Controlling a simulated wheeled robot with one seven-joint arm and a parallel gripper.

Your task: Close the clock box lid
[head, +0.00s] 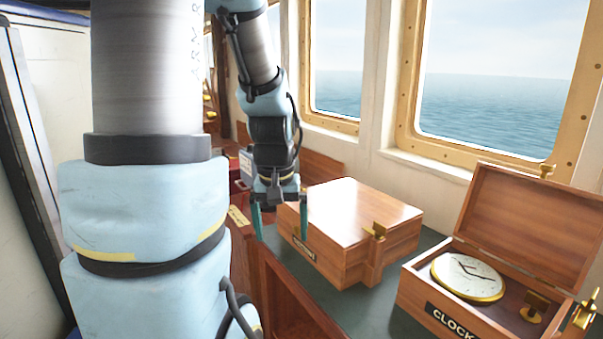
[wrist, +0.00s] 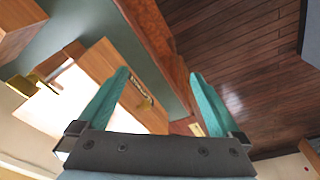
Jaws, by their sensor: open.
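The clock box (head: 446,313) stands open at the right of the head view, with "CLOCK" on its front label. Its wooden lid (head: 532,222) is raised and leans back toward the window side. A round brass-rimmed clock (head: 467,277) sits inside, beside a small brass fitting (head: 534,307). My gripper (head: 281,229) is open and empty, to the left of the clock box and near the left end of another, closed box. In the wrist view its two teal fingers (wrist: 160,95) are spread apart above the counter edge.
A closed wooden box (head: 353,222) with a brass latch (head: 375,231) stands between my gripper and the clock box; it also shows in the wrist view (wrist: 125,70). Both boxes are on a dark green counter (head: 372,305). Windows (head: 500,75) line the wall behind. Wooden floor (wrist: 245,70) lies beyond the counter edge.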

